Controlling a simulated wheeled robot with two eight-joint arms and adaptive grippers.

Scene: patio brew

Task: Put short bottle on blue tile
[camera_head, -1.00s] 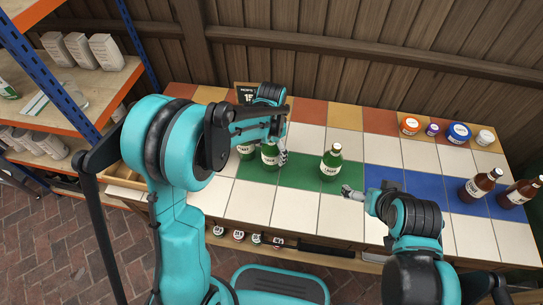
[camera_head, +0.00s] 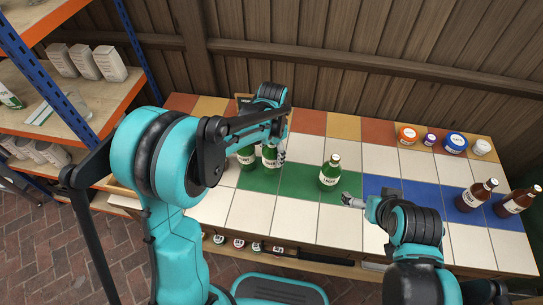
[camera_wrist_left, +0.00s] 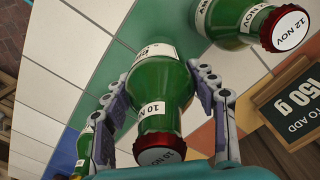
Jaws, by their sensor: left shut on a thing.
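My left gripper (camera_head: 280,148) is shut around a green bottle (camera_head: 269,158) with a white label, over the left part of the green tiles. In the left wrist view the held bottle (camera_wrist_left: 160,92) has a dark red cap and sits between both fingers. A second green bottle (camera_head: 246,157) stands just left of it, and a third green bottle (camera_head: 330,173) stands on the green tiles to the right. The blue tiles (camera_head: 425,193) lie further right, partly behind my right arm. My right gripper (camera_head: 351,201) hangs near their left end, too small to read. I cannot tell which bottle is the short one.
Two brown bottles (camera_head: 475,196) (camera_head: 516,202) stand at the right end of the blue tiles. Several small jars (camera_head: 455,142) stand at the back right. A small dark sign (camera_wrist_left: 290,105) stands behind the held bottle. White tiles (camera_head: 300,216) in front are clear.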

